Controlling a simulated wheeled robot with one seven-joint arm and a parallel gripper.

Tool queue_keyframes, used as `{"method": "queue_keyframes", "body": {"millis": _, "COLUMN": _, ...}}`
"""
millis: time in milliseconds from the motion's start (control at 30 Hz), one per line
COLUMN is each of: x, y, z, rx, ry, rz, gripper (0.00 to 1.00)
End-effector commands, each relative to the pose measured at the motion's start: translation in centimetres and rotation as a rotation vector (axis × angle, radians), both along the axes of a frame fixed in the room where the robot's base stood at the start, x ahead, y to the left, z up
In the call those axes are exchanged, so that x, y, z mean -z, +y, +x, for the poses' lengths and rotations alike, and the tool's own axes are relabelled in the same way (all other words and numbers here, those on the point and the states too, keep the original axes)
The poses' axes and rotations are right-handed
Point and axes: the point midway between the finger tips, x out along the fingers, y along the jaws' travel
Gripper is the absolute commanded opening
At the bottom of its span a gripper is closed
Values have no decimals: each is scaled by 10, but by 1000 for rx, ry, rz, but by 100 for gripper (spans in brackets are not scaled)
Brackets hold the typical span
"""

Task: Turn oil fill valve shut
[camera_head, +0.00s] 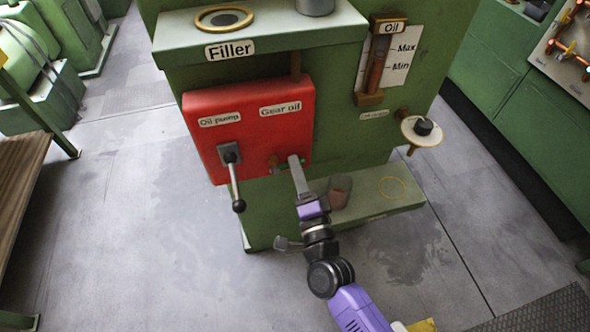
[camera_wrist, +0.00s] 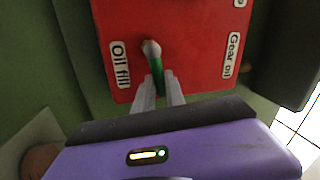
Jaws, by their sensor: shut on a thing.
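The oil fill valve shows in the wrist view as a green lever handle (camera_wrist: 159,74) with a pale rounded end at its pivot. It sits on the red panel (camera_wrist: 195,20), between the "Oil fill" label (camera_wrist: 120,64) and the "Gear oil" label (camera_wrist: 232,55). My gripper (camera_wrist: 159,92) is shut on the green handle, with one finger on each side of it. In the head view my gripper (camera_head: 295,163) reaches the lower right of the red box, and its fingers partly hide the valve.
A black-knobbed oil pump lever (camera_head: 235,185) hangs left of the valve. A reddish cup (camera_head: 340,189) stands on the green ledge (camera_head: 370,203) to the right. The grey floor in front is open.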

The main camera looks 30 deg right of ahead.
Motion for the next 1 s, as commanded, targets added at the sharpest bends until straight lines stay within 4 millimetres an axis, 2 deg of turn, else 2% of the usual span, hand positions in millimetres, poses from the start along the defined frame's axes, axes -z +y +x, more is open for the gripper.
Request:
{"method": "queue_keyframes", "body": {"millis": 333, "x": 10, "y": -1, "z": -1, "rx": 2, "ry": -50, "rz": 158, "gripper": 0}}
{"method": "queue_keyframes", "body": {"millis": 933, "x": 11, "y": -1, "z": -1, "rx": 2, "ry": -59, "rz": 195, "gripper": 0}}
{"method": "queue_keyframes", "body": {"millis": 967, "x": 11, "y": -1, "z": -1, "rx": 2, "ry": -59, "rz": 195, "gripper": 17}}
{"method": "queue_keyframes", "body": {"millis": 1000, "x": 11, "y": -1, "z": -1, "rx": 2, "ry": -59, "rz": 195, "gripper": 25}}
